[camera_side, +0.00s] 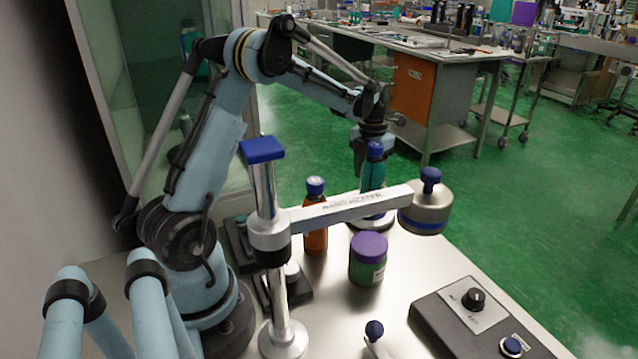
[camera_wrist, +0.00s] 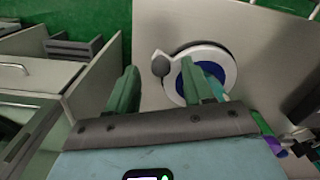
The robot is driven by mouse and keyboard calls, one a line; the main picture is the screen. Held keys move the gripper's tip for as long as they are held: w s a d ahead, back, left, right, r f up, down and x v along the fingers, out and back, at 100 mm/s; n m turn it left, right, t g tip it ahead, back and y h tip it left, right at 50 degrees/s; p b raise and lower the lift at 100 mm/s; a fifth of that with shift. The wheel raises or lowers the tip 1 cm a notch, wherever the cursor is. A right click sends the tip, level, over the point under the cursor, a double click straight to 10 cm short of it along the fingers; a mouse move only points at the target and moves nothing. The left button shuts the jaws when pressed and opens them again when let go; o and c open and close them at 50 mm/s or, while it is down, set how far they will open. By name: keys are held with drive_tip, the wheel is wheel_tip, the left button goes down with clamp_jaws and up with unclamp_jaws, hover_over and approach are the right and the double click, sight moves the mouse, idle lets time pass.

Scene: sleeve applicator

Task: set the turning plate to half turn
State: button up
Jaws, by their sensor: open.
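The turning plate (camera_wrist: 231,68) is a round white ring with a dark blue centre. A grey knob (camera_wrist: 161,66) stands on its left rim in the wrist view. In the side view only part of the plate (camera_side: 372,224) shows, on the far side of the metal table, partly hidden by a teal bottle and a metal bar. My gripper (camera_wrist: 159,68) is open. Its two green fingers point toward the plate, and the knob appears between the fingertips. In the side view my gripper (camera_side: 362,165) is above the plate, partly hidden by the bottle. I cannot tell whether it touches the knob.
A post with a white swing arm (camera_side: 345,207) crosses in front of the plate. An orange bottle (camera_side: 315,225), a purple-lidded jar (camera_side: 367,262) and a control box (camera_side: 480,325) with a dial stand on the table. A blue-knobbed lever (camera_side: 374,331) is at the front.

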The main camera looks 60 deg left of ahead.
wheel_tip(320, 180, up, 10)
idle(0.4)
